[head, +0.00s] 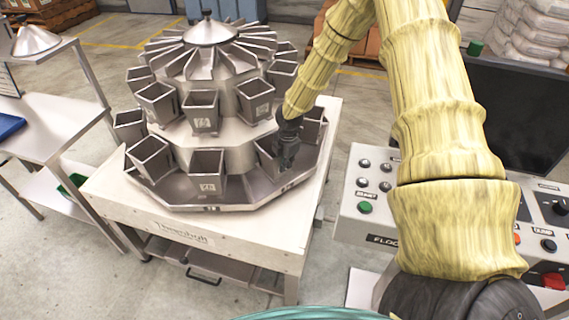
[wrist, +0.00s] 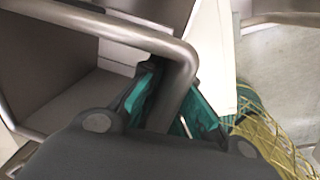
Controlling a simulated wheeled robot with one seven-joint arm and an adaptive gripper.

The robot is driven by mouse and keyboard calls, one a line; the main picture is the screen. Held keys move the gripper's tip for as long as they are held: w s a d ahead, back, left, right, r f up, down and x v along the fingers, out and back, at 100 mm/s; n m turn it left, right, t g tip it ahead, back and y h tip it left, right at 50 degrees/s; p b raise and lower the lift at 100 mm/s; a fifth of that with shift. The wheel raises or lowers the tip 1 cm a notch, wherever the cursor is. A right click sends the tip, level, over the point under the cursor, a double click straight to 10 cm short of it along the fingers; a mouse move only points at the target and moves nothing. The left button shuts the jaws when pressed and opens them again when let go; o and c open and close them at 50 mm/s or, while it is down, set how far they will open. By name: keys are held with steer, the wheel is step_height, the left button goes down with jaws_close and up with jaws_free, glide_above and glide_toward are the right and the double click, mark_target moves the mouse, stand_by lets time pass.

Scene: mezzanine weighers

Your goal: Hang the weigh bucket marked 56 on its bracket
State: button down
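A steel weigh bucket (head: 267,157) is at the right front of the weigher's lower ring, over its sloping tray. My gripper (head: 288,143) is at its right side. In the wrist view my gripper's teal finger pads (wrist: 172,105) lie on either side of the bucket's bent rim bar (wrist: 120,32) and look closed on it. The bucket's mark is hidden or too small to read, so I cannot tell that it is 56. Its bracket, and whether the bucket is seated on it, are hidden.
The weigher (head: 212,60) carries two rings of buckets, including a front lower one (head: 207,172) and a right-hand upper one (head: 255,100). Its white table (head: 255,232) stands beside a control panel (head: 375,185). A steel side table (head: 50,125) is at left.

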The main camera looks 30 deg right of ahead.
steer(key=shift+f, duration=0.3)
steer(key=c, duration=1.6)
jaws_free()
steer(key=shift+o, duration=0.2)
step_height(320, 180, up, 12)
steer(key=s, duration=0.1)
steer(key=shift+s, duration=0.2)
